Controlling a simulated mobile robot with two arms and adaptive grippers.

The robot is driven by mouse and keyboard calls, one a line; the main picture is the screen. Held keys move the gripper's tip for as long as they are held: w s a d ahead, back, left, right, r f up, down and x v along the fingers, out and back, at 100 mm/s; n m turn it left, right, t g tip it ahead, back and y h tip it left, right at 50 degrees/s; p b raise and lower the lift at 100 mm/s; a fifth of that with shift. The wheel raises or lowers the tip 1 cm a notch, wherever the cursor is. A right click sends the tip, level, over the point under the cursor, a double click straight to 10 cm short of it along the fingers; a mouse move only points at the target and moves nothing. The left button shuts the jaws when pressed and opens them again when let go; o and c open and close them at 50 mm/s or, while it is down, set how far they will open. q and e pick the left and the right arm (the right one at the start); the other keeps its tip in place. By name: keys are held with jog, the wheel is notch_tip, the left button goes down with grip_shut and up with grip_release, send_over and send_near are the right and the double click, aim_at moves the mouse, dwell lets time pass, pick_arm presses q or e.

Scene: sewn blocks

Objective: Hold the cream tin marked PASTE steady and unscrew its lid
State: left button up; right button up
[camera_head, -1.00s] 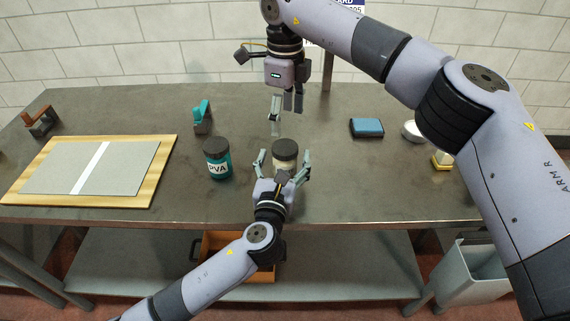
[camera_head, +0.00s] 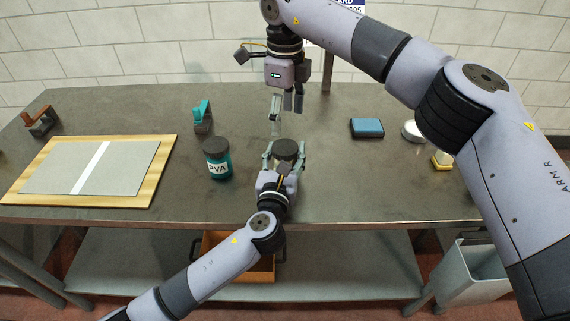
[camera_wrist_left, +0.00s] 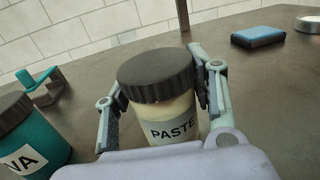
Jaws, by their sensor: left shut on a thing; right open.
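The cream tin marked PASTE (camera_wrist_left: 174,120) stands upright on the bench, with its dark ridged lid (camera_wrist_left: 156,72) on top. The lid also shows in the head view (camera_head: 286,148). My left gripper (camera_head: 285,158) is shut on the tin's body from the front, one finger on each side, below the lid. In the left wrist view its fingers (camera_wrist_left: 162,105) flank the tin. My right gripper (camera_head: 286,110) is open and empty, pointing down above and just behind the tin. Most of the tin's body is hidden in the head view.
A teal PVA jar (camera_head: 217,160) stands close to the left of the tin. A teal-handled tool (camera_head: 202,118) is behind it. A board with a grey sheet (camera_head: 160,172) lies at left. A blue block (camera_head: 367,128) and a round white tin (camera_head: 413,131) are at right.

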aim_at(285, 146)
pick_arm(q)
jog(key=c, duration=1.1)
grip_shut()
pick_arm(e)
jog(key=shift+c, duration=0.5)
jog(key=m, duration=0.6)
jog(key=shift+m, duration=0.4)
jog(key=shift+c, duration=0.5)
jog(key=m, duration=0.8)
jog(key=shift+m, duration=0.4)
jog(key=m, duration=0.8)
jog(key=shift+m, duration=0.3)
jog(key=m, duration=0.7)
jog(key=shift+f, duration=4.05)
jog(key=shift+c, duration=0.5)
